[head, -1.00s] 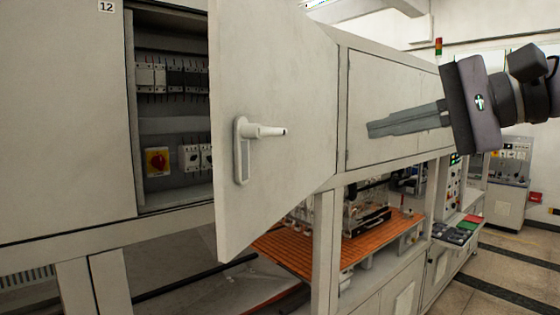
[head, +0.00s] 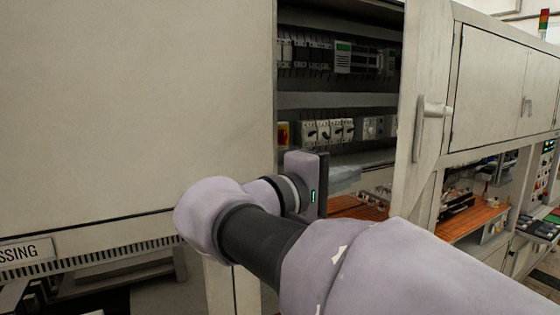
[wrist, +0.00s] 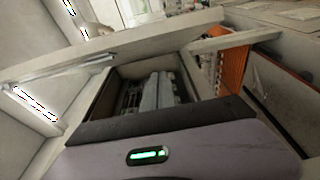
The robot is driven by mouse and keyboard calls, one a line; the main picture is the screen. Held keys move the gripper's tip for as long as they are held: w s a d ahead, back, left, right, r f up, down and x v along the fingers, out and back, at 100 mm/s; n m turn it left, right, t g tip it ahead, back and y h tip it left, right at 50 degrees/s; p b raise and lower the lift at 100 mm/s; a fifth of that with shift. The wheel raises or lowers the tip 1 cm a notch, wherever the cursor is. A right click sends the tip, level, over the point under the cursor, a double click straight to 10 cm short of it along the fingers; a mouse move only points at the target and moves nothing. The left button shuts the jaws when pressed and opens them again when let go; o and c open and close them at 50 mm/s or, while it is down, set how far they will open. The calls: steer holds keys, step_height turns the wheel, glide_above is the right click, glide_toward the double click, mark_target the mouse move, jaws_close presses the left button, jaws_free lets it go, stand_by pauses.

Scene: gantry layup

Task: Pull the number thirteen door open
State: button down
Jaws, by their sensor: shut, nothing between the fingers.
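A pale grey cabinet door (head: 432,70) stands swung out, hinged on the right of an open bay (head: 335,100). Its number does not show. My gripper (head: 345,176) is shut and empty, in front of the lower part of the bay, left of the door and apart from the handle. In the wrist view my gripper's grey fingers (wrist: 158,92) lie together, and a pale panel that looks like the door (wrist: 130,45) crosses above them.
Switches and breakers (head: 328,131) fill the bay. A large closed panel (head: 130,110) stands at left. Another closed door (head: 490,85) is beyond the open one. An orange slatted surface (head: 465,220) lies below at right.

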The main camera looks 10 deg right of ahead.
steer(key=w+d+p, duration=0.1)
steer(key=d+p, duration=0.1)
steer(key=d, duration=0.5)
steer(key=shift+d, duration=0.4)
